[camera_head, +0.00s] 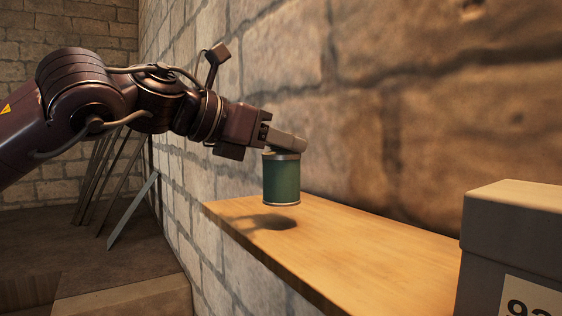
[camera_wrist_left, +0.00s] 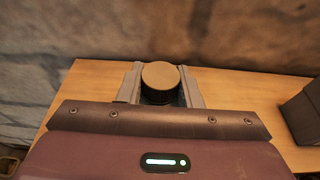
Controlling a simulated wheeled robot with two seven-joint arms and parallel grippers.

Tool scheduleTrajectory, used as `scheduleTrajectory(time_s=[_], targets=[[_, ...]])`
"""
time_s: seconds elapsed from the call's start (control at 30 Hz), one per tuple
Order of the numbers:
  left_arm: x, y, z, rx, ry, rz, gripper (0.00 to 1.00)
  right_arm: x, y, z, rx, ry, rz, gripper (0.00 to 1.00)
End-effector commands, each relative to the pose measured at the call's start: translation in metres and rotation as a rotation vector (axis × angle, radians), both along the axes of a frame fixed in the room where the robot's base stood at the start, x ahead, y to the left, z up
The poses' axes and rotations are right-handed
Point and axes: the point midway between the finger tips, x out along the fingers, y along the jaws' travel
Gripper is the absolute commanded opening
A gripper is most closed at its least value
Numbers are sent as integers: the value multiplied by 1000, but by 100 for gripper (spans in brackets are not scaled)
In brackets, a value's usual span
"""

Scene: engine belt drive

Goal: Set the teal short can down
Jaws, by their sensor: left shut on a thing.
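The teal short can (camera_head: 281,181) is upright with metal rims, near the left end of a wooden shelf (camera_head: 350,251). My left gripper (camera_head: 287,143) is shut on the can near its top. In the head view the can seems to hang a little above the shelf, with its shadow on the wood below it. In the left wrist view the round top of the can (camera_wrist_left: 160,76) sits between the two fingers of my left gripper (camera_wrist_left: 160,84). My right gripper is not in view.
A grey box (camera_head: 513,238) with a number label stands on the right part of the shelf; it also shows in the left wrist view (camera_wrist_left: 304,112). A stone wall (camera_head: 420,120) runs behind the shelf. The wood between can and box is clear.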

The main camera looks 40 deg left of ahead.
Motion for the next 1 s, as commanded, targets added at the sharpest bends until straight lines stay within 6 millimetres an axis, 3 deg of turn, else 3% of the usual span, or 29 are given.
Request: scheduleTrajectory(time_s=[0.2,0.63,0.67,0.7,0.83,1.0], targets=[[0,0,-28,-4,1,-2,0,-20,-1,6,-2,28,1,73],[0,0,-39,0,1,-1,0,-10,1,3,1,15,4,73],[0,0,-39,1,2,-1,33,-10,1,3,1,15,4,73],[0,0,-38,1,2,-1,38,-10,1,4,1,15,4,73],[0,0,-38,1,2,-1,54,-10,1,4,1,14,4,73],[0,0,-38,1,2,-1,54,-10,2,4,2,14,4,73]])
